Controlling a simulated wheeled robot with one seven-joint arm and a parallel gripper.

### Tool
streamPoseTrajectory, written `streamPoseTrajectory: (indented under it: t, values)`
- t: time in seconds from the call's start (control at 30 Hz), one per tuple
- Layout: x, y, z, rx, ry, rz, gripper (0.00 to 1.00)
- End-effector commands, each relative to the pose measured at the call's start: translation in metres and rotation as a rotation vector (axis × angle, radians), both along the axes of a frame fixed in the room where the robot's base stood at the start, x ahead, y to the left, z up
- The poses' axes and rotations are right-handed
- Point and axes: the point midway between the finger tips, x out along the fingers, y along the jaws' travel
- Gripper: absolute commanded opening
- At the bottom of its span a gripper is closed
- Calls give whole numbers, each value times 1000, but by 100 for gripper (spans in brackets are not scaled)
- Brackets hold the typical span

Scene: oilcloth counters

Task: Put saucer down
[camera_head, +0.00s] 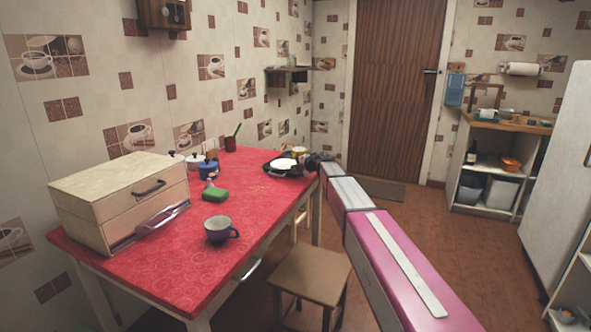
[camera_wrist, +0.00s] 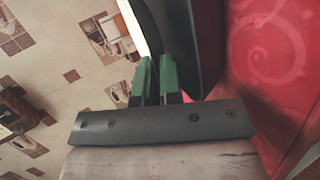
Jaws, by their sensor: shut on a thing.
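The saucer (camera_head: 283,163) is a pale disc at the far end of the red table (camera_head: 180,262), over a black flat object (camera_head: 270,172). I cannot tell whether the two touch. My gripper (camera_head: 310,162) is at the saucer's right side, at the end of my outstretched arm. In the wrist view my green fingertips (camera_wrist: 157,68) are close together on the pale edge of the saucer (camera_wrist: 138,24). A dark surface (camera_wrist: 207,45) lies between the saucer and the red tabletop there. The fingers' contact is partly hidden.
A blue pot (camera_head: 208,170) is near the wall. A stool (camera_head: 310,275) stands beside the table. Bare tabletop lies between the mug and the black object.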

Motion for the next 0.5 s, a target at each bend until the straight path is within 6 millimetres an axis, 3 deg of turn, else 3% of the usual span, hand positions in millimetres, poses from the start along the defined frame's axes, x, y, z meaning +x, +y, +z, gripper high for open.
streamPoseTrajectory:
  t: [0.37, 0.47, 0.5]
  values:
    - [0, 0, -6, 0, 0, 0, 0]
    - [0, 0, -6, 0, 0, 0, 29]
    - [0, 0, -6, 0, 0, 0, 31]
